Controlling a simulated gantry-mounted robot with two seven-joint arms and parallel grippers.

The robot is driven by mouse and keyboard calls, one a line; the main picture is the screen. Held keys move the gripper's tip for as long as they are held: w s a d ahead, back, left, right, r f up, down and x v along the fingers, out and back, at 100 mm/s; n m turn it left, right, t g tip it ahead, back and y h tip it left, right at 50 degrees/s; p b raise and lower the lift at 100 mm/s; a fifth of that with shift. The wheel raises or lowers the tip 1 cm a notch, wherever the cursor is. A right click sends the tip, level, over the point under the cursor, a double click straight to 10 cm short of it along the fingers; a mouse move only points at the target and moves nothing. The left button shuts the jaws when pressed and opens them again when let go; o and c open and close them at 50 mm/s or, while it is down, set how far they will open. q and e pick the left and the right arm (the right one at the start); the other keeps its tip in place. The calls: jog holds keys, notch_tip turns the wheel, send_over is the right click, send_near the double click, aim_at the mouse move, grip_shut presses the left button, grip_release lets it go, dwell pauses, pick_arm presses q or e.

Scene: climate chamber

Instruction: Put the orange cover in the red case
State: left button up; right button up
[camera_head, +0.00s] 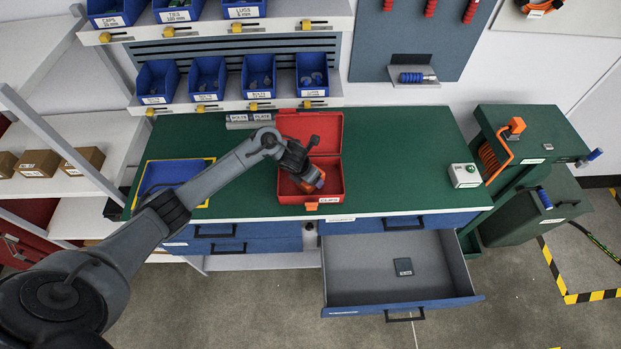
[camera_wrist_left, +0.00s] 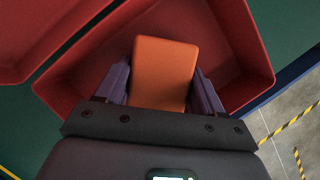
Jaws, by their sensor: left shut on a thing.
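The red case (camera_head: 335,183) stands open on the green worktop, its lid raised at the back. It also shows in the left wrist view (camera_wrist_left: 240,50). My left gripper (camera_head: 314,183) reaches into the case opening from above. In the left wrist view my left gripper (camera_wrist_left: 163,90) is shut on the orange cover (camera_wrist_left: 165,70), one finger on each side of it. The cover is over the inside of the case; whether it touches the case floor I cannot tell. In the head view the orange cover (camera_head: 320,181) is mostly hidden by the gripper. My right gripper is not in view.
A blue tray (camera_head: 150,176) with a yellow rim lies at the left of the green worktop (camera_head: 400,150). A drawer (camera_head: 350,280) below stands open with a small dark item (camera_head: 403,267) inside. Blue bins (camera_head: 207,78) line the shelf behind. The worktop right of the case is clear up to a white button box (camera_head: 464,175).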

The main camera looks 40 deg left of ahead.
pick_arm(q)
jog(key=shift+f, duration=0.55)
jog(key=o, duration=1)
jog(key=shift+o, duration=0.2)
